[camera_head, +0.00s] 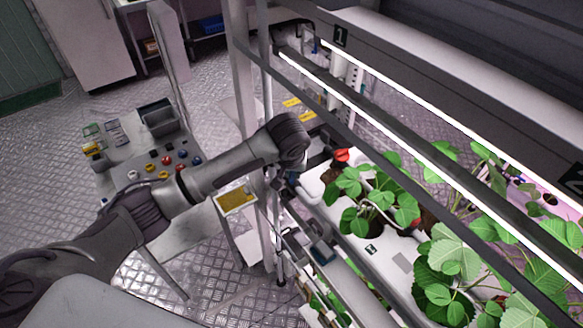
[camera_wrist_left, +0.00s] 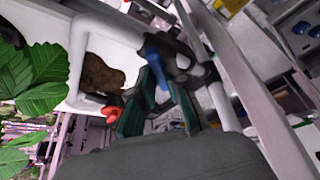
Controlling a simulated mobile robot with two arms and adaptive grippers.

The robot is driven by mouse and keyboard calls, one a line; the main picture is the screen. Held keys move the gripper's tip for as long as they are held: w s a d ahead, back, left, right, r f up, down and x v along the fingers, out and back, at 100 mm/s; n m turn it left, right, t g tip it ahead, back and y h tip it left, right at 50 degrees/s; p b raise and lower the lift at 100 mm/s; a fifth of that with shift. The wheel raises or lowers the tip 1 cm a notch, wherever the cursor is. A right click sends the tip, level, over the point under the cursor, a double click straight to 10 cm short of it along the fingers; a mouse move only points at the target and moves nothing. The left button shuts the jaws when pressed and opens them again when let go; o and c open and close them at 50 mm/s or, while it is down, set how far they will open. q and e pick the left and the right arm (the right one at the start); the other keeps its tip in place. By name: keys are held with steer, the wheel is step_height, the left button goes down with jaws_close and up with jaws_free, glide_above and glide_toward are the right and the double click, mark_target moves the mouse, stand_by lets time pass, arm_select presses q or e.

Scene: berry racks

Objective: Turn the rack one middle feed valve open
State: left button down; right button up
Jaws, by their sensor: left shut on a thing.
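My left gripper (camera_head: 276,182) is largely hidden there behind the wrist and the rack frame. In the left wrist view, my left gripper (camera_wrist_left: 160,105) has its dark green finger pads on both sides of a blue valve handle (camera_wrist_left: 154,66), shut on it. The handle sits on dark fittings beside a white pipe at the tray end. How far the valve is turned cannot be told. My right gripper is out of view.
Strawberry plants (camera_head: 378,198) grow in a white trough (camera_head: 372,245) beside the gripper. A red part (camera_head: 341,155) stands at the trough's end. A grey table (camera_head: 128,180) with coloured knobs and a bin is at the left. Rack posts and rails closely surround my wrist.

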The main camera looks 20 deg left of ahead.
arm_select(q)
steer(key=n, duration=0.1)
steer(key=n+y, duration=0.1)
steer(key=n, duration=0.1)
steer(key=shift+d+n+g, duration=0.25)
steer(key=shift+n+g, duration=0.15)
steer(key=shift+w+n+g+y, duration=0.1)
steer(key=shift+n+g+y, duration=0.25)
steer(key=shift+n, duration=0.75)
steer(key=shift+w+n+g+y, duration=0.15)
steer(key=shift+n+y, duration=0.4)
steer(key=shift+n, duration=0.55)
